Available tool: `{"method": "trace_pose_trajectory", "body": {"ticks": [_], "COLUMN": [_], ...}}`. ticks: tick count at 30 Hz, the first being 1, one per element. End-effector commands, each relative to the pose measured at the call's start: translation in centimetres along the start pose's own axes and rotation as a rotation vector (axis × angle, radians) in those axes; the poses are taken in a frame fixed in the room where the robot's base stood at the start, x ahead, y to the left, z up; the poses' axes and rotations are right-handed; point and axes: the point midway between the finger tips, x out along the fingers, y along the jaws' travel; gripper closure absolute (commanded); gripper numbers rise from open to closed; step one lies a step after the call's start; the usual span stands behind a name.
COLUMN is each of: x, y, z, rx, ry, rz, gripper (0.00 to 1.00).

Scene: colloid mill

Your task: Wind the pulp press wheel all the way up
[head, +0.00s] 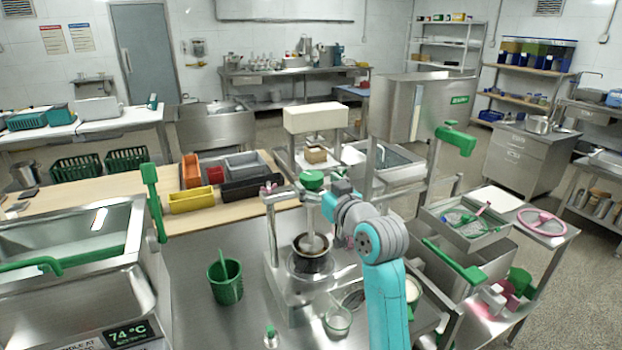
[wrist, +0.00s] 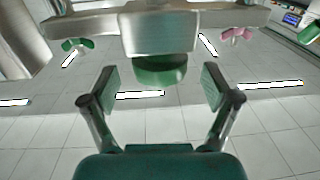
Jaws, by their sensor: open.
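The press (head: 272,235) stands on the steel bench, with upright posts and a crossbar. A small green wheel (head: 312,180), which looks like the press wheel, sits at the top of its central screw. The ram (head: 313,243) hangs below it over a dark round basket. My gripper (head: 328,202) is close to the right of the green wheel, partly hidden by my own wrist. In the wrist view my gripper (wrist: 160,88) is open and empty. A round green part (wrist: 160,72) under a metal block shows beyond and between the fingers; I cannot tell whether they touch it.
A pink knob (head: 268,187) is on the crossbar's left end. A green mug (head: 225,282) and glass beaker (head: 338,320) stand on the bench. A pink handwheel (head: 542,222) is at the right. Green levers (head: 152,200) rise at the left.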

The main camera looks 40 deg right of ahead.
Motion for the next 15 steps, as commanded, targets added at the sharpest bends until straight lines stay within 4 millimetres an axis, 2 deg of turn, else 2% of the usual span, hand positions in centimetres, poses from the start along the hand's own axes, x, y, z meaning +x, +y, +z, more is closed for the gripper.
{"method": "trace_pose_trajectory", "body": {"ticks": [6, 15], "x": [2.5, 3.2], "y": [0.0, 0.0], "z": [-0.1, 0.0], "rx": [0.000, 0.000], "ry": [0.001, -0.001], "rz": [-0.001, -0.001], "gripper": [0.13, 0.13]}}
